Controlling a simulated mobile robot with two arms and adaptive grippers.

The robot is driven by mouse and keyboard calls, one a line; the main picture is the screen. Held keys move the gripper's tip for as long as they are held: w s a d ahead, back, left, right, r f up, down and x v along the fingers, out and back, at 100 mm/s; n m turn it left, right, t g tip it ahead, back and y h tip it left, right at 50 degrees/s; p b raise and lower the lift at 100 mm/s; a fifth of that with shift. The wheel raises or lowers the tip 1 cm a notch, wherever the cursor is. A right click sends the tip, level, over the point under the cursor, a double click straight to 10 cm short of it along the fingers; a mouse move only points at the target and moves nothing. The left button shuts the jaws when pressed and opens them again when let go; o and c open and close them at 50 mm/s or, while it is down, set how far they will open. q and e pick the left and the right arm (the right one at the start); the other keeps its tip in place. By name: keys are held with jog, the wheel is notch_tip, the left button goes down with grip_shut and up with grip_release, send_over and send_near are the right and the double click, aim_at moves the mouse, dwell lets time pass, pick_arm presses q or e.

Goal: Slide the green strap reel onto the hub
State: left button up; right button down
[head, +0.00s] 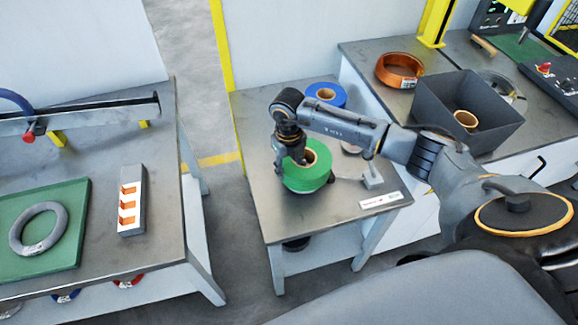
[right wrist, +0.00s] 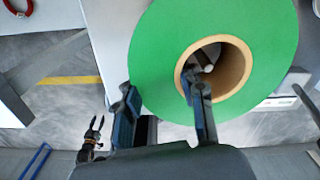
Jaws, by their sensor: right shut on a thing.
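The green strap reel (head: 306,178) is on or just above the middle table; I cannot tell whether it touches the top. My right gripper (head: 297,160) is shut on it from above. In the right wrist view, one finger of my right gripper (right wrist: 160,105) is inside the tan core and the other is outside the green reel (right wrist: 150,60). A grey rod-like part (right wrist: 206,62) shows through the core; I cannot tell whether it is the hub. My left gripper is not in the head view. No hub is clearly recognisable.
A blue reel (head: 327,94) is behind on the middle table (head: 265,112). A small grey stand (head: 372,177) is right of the green reel. A dark bin (head: 462,92) and copper coil (head: 399,70) are on the right bench. A floor gap separates the left table (head: 95,150).

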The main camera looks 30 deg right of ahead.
jog(key=shift+w+f+b, duration=0.1)
jog(key=shift+f+b, duration=0.7)
jog(key=shift+f, duration=0.15)
jog(key=c, duration=1)
grip_release()
jog(key=shift+o, duration=1.4)
jog(key=shift+r, duration=0.1)
jog(key=r, duration=1.2)
jog(key=shift+a, duration=0.2)
